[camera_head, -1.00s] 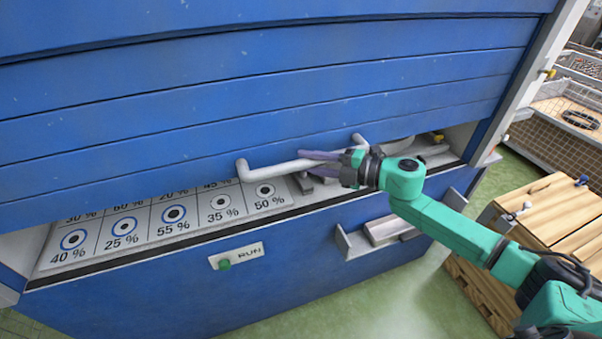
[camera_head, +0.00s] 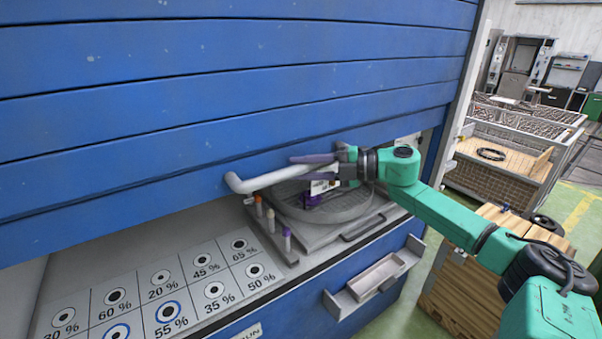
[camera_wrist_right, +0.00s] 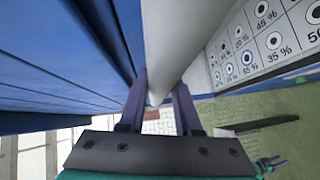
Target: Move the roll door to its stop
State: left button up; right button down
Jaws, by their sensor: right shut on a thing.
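The blue slatted roll door (camera_head: 200,90) hangs partly raised across the head view, with an open gap below its lower edge. A grey bar handle (camera_head: 270,178) runs along the door's lower part. My right gripper (camera_head: 318,172) is shut on the handle near its right end. In the right wrist view the handle (camera_wrist_right: 172,40) passes between the two purple fingers (camera_wrist_right: 160,105), with the door (camera_wrist_right: 60,60) on the left. My left gripper is not in view.
Under the door lies a round grey turntable (camera_head: 335,205) with small bottles (camera_head: 270,220) beside it, and a panel of percentage marks (camera_head: 160,290). A tray (camera_head: 375,278) juts from the blue front. Wooden crates (camera_head: 470,255) stand at right.

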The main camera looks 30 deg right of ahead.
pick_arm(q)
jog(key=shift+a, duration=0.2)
pick_arm(e)
jog(key=shift+r, duration=0.1)
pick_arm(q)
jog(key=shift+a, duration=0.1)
pick_arm(e)
jog(key=c, duration=0.6)
grip_release()
pick_arm(q)
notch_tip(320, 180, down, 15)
jog(key=b, duration=1.5)
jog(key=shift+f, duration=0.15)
pick_arm(e)
jog(key=v, duration=1.4)
jog(key=shift+s+d, duration=0.2)
